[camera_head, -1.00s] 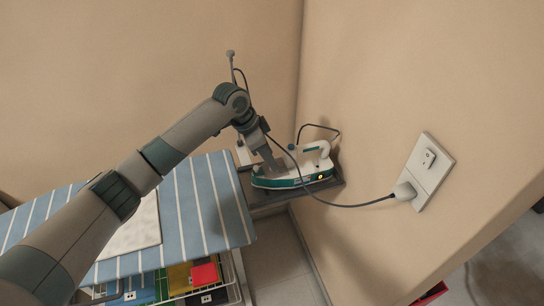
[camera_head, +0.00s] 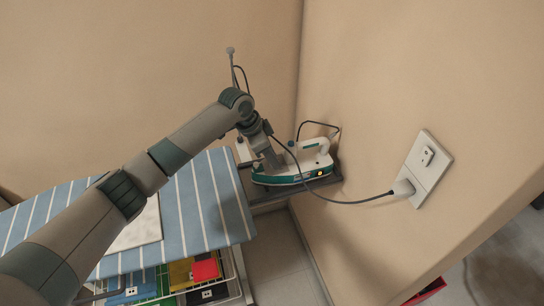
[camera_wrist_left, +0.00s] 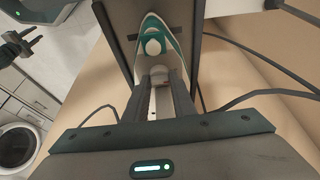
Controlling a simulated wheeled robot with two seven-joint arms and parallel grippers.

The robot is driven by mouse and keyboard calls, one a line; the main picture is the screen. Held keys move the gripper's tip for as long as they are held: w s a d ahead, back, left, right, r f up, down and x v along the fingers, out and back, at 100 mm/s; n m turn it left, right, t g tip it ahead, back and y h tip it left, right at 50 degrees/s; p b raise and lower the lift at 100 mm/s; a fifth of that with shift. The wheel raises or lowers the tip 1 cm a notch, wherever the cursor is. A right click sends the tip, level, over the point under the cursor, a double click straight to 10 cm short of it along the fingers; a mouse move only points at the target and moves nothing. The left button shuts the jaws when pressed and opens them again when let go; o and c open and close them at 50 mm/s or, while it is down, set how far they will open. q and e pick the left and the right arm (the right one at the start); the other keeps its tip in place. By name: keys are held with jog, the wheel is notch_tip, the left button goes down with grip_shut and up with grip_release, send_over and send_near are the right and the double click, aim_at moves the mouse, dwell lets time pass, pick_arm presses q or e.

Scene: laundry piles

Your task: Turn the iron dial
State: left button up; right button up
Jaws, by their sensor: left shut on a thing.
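The white and teal iron (camera_head: 312,160) rests on the dark iron rest (camera_head: 340,178) at the end of the ironing board, with a small orange light lit on its side. My left gripper (camera_head: 277,166) reaches down onto the top of the iron from the left. In the left wrist view, the iron (camera_wrist_left: 172,42) points upward and my left gripper (camera_wrist_left: 158,76) is shut on a pale part on its top, which looks like the dial. The fingers hide most of that part, so its marks cannot be read.
The striped ironing board (camera_head: 205,200) lies left of the iron, with a folded white cloth (camera_head: 135,232) on it. A cord runs from the iron to a plug (camera_head: 402,188) in the wall socket (camera_head: 432,165). Walls stand close behind and right. A basket (camera_head: 240,275) stands below.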

pick_arm(q)
jog(key=m+b, duration=0.1)
jog(key=m, duration=0.1)
jog(key=m+g+b, duration=0.1)
jog(key=b, duration=0.1)
jog(key=m+g+b, duration=0.1)
jog(key=m+b, duration=0.1)
jog(key=shift+w+f+m, duration=0.2)
jog(key=shift+w+m, duration=0.05)
jog(key=shift+m, duration=0.05)
jog(key=m+g+b, duration=0.1)
jog(key=m+b, duration=0.1)
jog(key=m, duration=0.1)
jog(key=shift+w+r+b, duration=0.1)
jog(key=shift+b, duration=0.3)
jog(key=shift+r+m+g+b, duration=0.1)
jog(key=shift+m+g+b, duration=0.35)
jog(key=shift+m, duration=0.25)
jog(key=o, duration=1.1)
